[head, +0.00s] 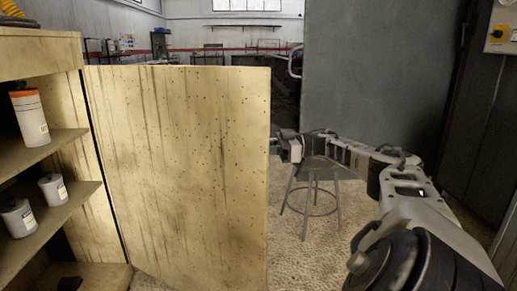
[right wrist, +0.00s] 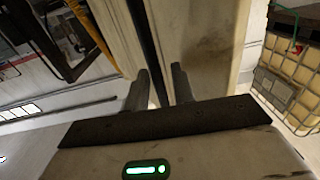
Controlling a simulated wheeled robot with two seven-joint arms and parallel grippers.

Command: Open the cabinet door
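The cabinet (head: 40,42) stands at the left of the head view, with its shelves exposed. Its door (head: 180,170), a stained, speckled beige panel, stands swung well out from the cabinet, hinged at its left side. My right arm reaches in from the right, and my right gripper (head: 284,147) is at the door's free edge, its fingers not clear there. In the right wrist view, the two dark fingers (right wrist: 160,90) are apart, close to beige panel surfaces with a dark strip between them. Whether they touch the panel is unclear. My left gripper is not in view.
White containers (head: 54,189) and an orange-lidded one (head: 29,117) stand on the shelves. A metal stool (head: 311,200) stands beyond my right arm. A large grey panel (head: 380,85) rises behind it. Floor right of the door is partly clear. A caged tank (right wrist: 290,85) shows in the wrist view.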

